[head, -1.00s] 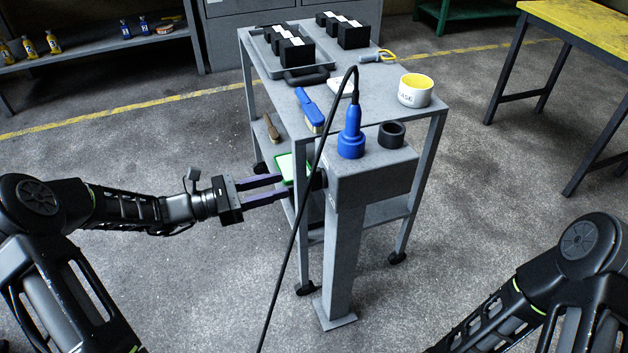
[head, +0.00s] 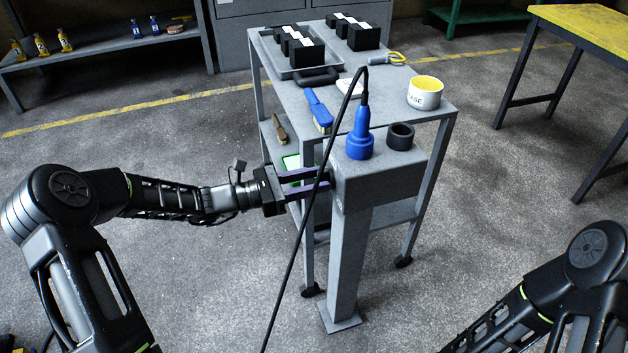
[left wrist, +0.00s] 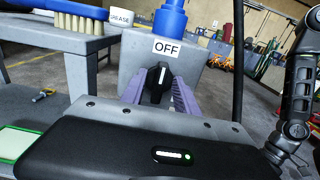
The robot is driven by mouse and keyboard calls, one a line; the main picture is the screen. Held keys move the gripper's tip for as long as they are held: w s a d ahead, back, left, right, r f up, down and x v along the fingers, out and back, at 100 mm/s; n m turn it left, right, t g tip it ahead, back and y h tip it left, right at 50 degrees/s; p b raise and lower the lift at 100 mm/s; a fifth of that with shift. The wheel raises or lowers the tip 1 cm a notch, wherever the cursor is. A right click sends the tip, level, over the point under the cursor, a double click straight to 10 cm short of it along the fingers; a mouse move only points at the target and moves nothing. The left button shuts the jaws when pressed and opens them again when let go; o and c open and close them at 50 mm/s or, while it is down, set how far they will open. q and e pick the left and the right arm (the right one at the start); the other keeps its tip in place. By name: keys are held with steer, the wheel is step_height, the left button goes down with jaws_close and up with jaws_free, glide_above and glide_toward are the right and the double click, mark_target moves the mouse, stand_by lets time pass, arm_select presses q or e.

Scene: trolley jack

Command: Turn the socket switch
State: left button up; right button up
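The socket switch (left wrist: 158,82) is a black knob with a white mark, pointing roughly upright under an "OFF" label (left wrist: 167,48). It sits on the side of the grey post box (head: 385,180); in the head view it is hidden behind the fingers and cable. A blue plug (head: 360,138) stands upright on the box with a black cable. My left gripper (head: 322,179) is level with the box's left side. In the left wrist view its purple fingers stand open either side of the knob, with a gap visible. My right gripper is out of view.
A black ring socket (head: 400,138) stands beside the plug. The black cable (head: 295,240) hangs in front of my left fingers. The grey trolley (head: 440,103) behind holds a brush (head: 317,108), a grease tub (head: 425,92) and black blocks. Floor in front is clear.

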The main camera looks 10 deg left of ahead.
arm_select(q)
jaws_close()
stand_by(0.4)
